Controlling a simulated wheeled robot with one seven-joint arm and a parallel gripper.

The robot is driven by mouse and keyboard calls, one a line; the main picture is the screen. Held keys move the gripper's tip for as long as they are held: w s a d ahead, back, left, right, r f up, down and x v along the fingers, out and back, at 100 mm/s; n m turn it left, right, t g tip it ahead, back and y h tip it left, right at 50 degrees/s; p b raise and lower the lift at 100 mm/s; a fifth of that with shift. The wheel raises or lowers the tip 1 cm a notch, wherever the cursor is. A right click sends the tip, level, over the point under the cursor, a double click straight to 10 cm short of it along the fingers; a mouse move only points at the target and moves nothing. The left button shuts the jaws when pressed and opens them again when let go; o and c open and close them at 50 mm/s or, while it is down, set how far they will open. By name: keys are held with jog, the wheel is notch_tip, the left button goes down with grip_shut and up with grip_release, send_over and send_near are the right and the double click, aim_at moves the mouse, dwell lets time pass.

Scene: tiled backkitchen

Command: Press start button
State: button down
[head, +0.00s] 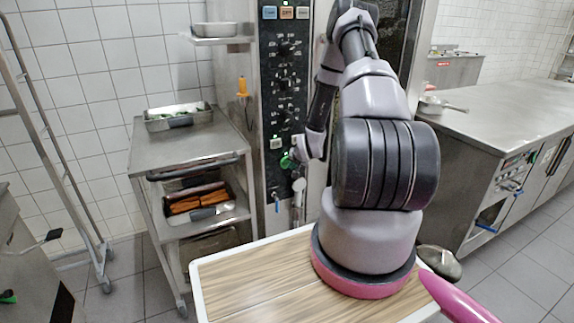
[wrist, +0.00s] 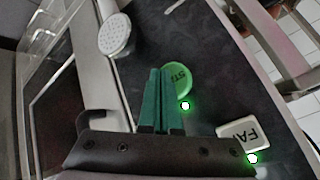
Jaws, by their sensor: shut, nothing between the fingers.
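The start button is a round green button (wrist: 180,76) lettered "ST" on the dark control panel in the wrist view. The rest of its lettering is hidden behind my fingers. A green light (wrist: 185,106) glows beside it. My gripper (wrist: 160,72) is shut and empty, its green fingertips overlapping the button's left edge in the picture. I cannot tell whether they touch it. In the head view my gripper (head: 289,160) is at the lower panel (head: 268,180), and the button is not clearly distinguishable there.
A shower head (wrist: 115,35) hangs beside the panel. A steel trolley (head: 165,148) with trays stands to the left, and a counter (head: 510,105) stands to the right.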

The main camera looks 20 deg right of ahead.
jog(key=shift+s, duration=2.55)
jog(key=shift+d, duration=0.1)
jog(key=s+a+r+n, duration=0.1)
jog(key=a+r, duration=0.1)
jog(key=r, duration=0.9)
jog(key=s+a+r+n+g, duration=0.1)
jog(key=s+a+r, duration=0.1)
jog(key=r, duration=0.9)
jog(key=s+a+r+n, duration=0.1)
jog(key=a+r, duration=0.2)
jog(key=r, duration=0.8)
jog(key=s+a+r+y, duration=0.1)
jog(key=s+a+r, duration=0.3)
jog(key=s, duration=0.4)
jog(key=s+a+r+y, duration=0.1)
jog(key=s+a+r, duration=0.3)
jog(key=s+r, duration=0.3)
jog(key=s+a+r+n, duration=0.1)
jog(key=s+a+r, duration=0.2)
jog(key=s+r, duration=0.3)
jog(key=s, duration=0.5)
jog(key=shift+a+g+y, duration=0.4)
